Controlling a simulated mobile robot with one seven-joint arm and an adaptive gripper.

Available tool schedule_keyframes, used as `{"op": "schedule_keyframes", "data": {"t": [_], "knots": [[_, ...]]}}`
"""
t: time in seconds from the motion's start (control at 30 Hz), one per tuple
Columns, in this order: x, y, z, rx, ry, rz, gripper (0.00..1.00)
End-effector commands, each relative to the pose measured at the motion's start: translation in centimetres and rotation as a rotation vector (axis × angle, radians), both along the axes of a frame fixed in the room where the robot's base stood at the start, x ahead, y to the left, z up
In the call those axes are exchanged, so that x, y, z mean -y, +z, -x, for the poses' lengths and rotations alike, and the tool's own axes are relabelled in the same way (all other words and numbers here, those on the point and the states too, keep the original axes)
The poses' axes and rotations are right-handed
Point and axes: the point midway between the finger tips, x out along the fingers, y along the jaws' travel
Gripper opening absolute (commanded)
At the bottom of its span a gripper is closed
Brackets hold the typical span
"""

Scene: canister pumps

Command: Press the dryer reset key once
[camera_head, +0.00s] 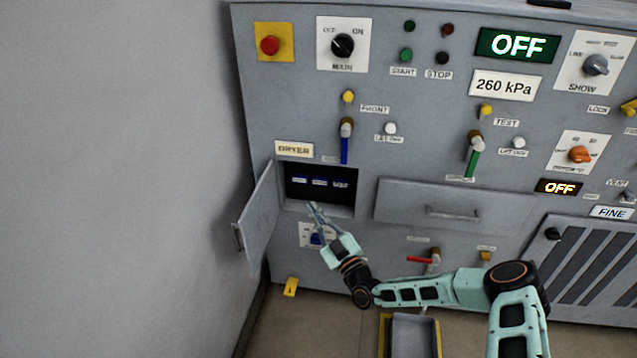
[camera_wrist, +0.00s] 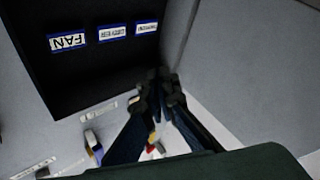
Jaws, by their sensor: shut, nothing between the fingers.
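The dryer compartment (camera_head: 349,205) is a dark recess below a DRYER label (camera_head: 294,149), with its door (camera_head: 258,217) swung open to the left. Inside are three small labelled keys or plates, left (camera_head: 299,180), middle (camera_head: 319,181) and right (camera_head: 340,184). In the wrist view they show upside down with blue borders. One reads FAN (camera_wrist: 68,41); the middle one (camera_wrist: 113,32) and the other end one (camera_wrist: 146,27) are too small to read surely. My gripper (camera_head: 312,205) is shut and empty at the compartment's lower edge. Its fingertips also show in the wrist view (camera_wrist: 160,88), apart from the labels.
A white plate with a blue switch (camera_head: 316,239) is just below the compartment, behind my gripper. A blue-handled lever (camera_head: 345,145) hangs above right. The grey wall is beyond the open door at left.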

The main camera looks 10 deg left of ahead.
Motion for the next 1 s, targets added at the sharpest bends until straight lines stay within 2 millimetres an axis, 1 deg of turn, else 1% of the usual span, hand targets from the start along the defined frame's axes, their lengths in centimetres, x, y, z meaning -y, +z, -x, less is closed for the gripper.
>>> {"op": "schedule_keyframes", "data": {"t": [0.23, 0.37, 0.47, 0.73, 0.9, 1.0], "knots": [[-0.1, -0.1, -0.1, 0.004, 0.003, 0.004, 0.00], [-0.1, -0.3, -0.9, 0.006, 0.003, 0.006, 0.00], [-0.2, -0.4, -2.1, 0.008, 0.003, 0.007, 0.00], [-0.5, -0.4, -6.0, 0.008, 0.003, 0.006, 0.00], [-0.5, -0.4, -7.7, 0.007, 0.003, 0.006, 0.00], [-0.6, -0.3, -8.2, 0.006, 0.003, 0.006, 0.00]]}}
